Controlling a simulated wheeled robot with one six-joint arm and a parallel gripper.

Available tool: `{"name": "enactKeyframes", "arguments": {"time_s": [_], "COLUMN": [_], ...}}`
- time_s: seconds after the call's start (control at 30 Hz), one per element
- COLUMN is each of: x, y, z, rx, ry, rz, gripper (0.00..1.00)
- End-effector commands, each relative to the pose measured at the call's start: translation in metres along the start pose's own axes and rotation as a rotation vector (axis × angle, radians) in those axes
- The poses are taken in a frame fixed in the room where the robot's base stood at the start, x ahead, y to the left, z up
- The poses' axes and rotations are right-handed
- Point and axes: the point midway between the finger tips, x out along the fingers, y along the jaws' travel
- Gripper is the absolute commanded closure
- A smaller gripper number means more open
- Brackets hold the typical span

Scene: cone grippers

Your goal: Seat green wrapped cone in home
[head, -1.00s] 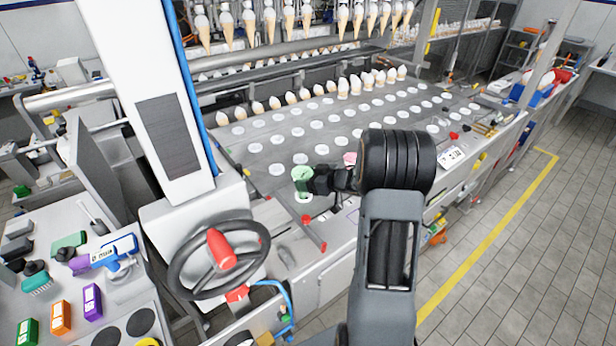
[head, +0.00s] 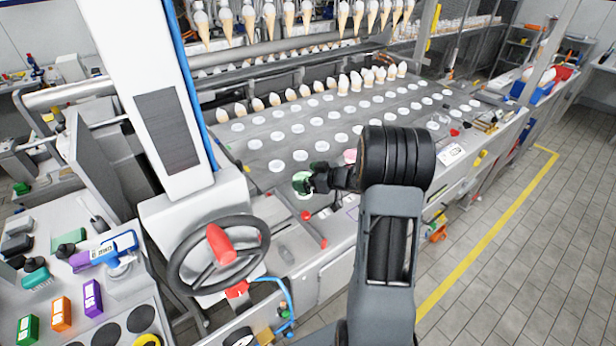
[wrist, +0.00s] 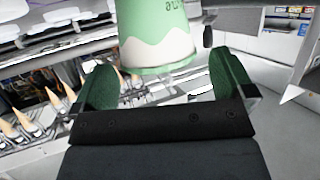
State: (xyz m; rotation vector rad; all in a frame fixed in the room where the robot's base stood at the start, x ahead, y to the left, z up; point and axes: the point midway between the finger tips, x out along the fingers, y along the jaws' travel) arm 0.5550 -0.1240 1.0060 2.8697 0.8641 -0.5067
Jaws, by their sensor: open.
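The green wrapped cone (head: 302,184) sits low at a white-ringed hole in the near left part of the grey plate (head: 235,150), partly hidden by my gripper (head: 308,182). I cannot tell how deep it is in the hole. In the wrist view the cone (wrist: 155,45) is light green with a white wavy band and upside-down lettering. It lies between the two dark green finger pads of my gripper (wrist: 160,62), which is open with a gap on each side of the cone.
More cones (head: 248,22) hang above. A black handwheel (head: 218,258) is at front left.

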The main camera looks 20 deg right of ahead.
Motion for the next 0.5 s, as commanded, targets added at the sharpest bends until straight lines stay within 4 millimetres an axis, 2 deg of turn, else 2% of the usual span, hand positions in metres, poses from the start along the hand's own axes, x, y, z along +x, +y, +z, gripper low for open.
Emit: {"name": "enactKeyframes", "arguments": {"time_s": [0.17,0.27,0.5], "x": [-0.002,-0.011,-0.057], "y": [0.0,0.001,0.001], "z": [0.0,0.0,0.0], "rx": [0.0,0.0,-0.001], "ry": [0.0,0.001,0.0], "rz": [0.001,0.001,0.005], "gripper": [0.0,0.0,0.0]}}
